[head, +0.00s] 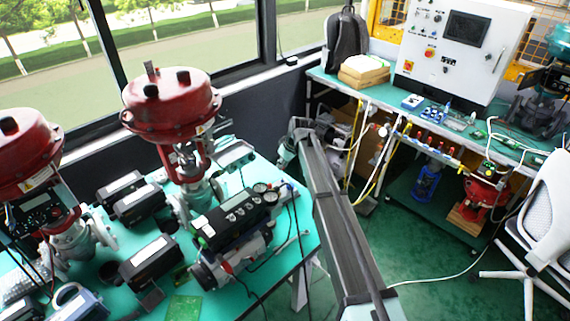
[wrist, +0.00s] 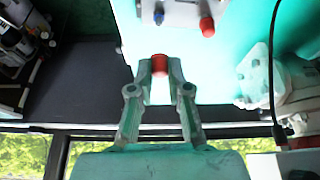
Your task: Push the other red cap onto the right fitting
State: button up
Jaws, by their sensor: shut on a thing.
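My gripper (wrist: 159,70) is shut on a red cap (wrist: 159,63) in the wrist view, with the cap between its fingertips. A grey box (wrist: 182,12) lies past the fingertips at the top edge, partly cut off. It has a small blue fitting (wrist: 158,17), roughly in line with the held cap and apart from it. Another red cap (wrist: 207,26) sits on the box farther right. In the head view, my gripper (head: 284,156) is by the table's far right side, near a grey box (head: 235,154). The held cap cannot be made out there.
The green table (head: 287,232) carries red-topped valve actuators (head: 172,104) and a black-topped positioner (head: 237,215) with gauges and cables. In the wrist view, a metal valve body (wrist: 255,78) and a black cable (wrist: 272,70) are at the right. Dark wall lies to the left.

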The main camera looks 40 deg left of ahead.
aim_at(283, 181)
jog(key=shift+f+b, duration=0.55)
jog(key=shift+f, duration=1.85)
jog(key=shift+f+b, duration=0.2)
jog(key=shift+b, duration=0.45)
jog(key=shift+f+b, duration=0.3)
jog(key=shift+f, duration=0.3)
dwell(0.6)
jog(key=o, duration=0.7)
jog(key=shift+o, duration=0.2)
